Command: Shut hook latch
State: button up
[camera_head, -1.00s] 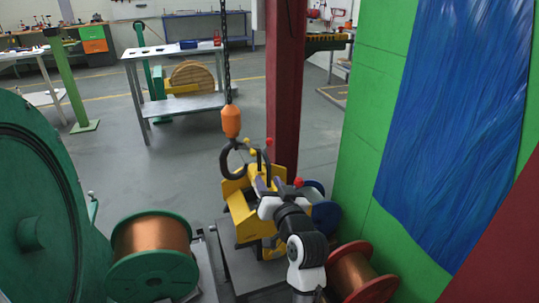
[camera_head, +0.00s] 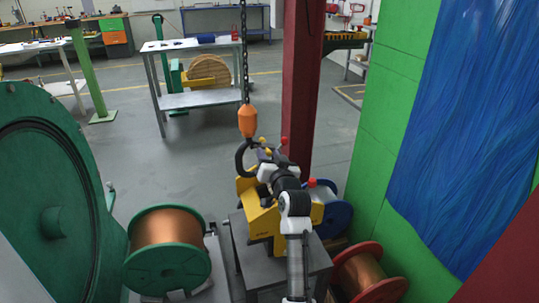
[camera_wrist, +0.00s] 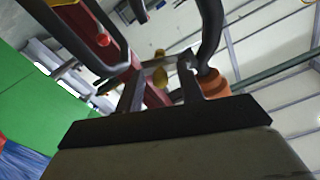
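An orange hook block (camera_head: 247,122) hangs on a chain, with a black hook (camera_head: 240,160) below it. In the wrist view the black hook (camera_wrist: 211,32) curves down to the orange block (camera_wrist: 213,88). My gripper (camera_head: 266,158) is just right of the hook in the head view. In the wrist view my gripper (camera_wrist: 162,72) shows two fingers spread apart, their tips close to the hook. A small yellow piece (camera_wrist: 160,68) shows between them. I cannot tell the latch apart clearly; my arm partly hides this area in the head view.
A yellow machine part (camera_head: 265,225) on a grey stand lies under my arm. A green reel of copper wire (camera_head: 166,250) is at left, another reddish reel (camera_head: 362,272) at right. A dark red column (camera_head: 302,90) stands close behind. Open floor lies beyond.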

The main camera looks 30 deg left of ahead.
grip_shut()
dwell(0.3)
jog(key=m+p, duration=0.2)
jog(key=m, duration=0.1)
jog(key=s+a+f+m+p, duration=0.1)
jog(key=m+p, duration=0.1)
jog(key=m, duration=0.1)
jog(key=m+p, duration=0.3)
jog(key=shift+s+a+f+m, duration=0.25)
jog(key=shift+f+m, duration=0.05)
jog(key=shift+f, duration=0.1)
dwell(0.7)
grip_release()
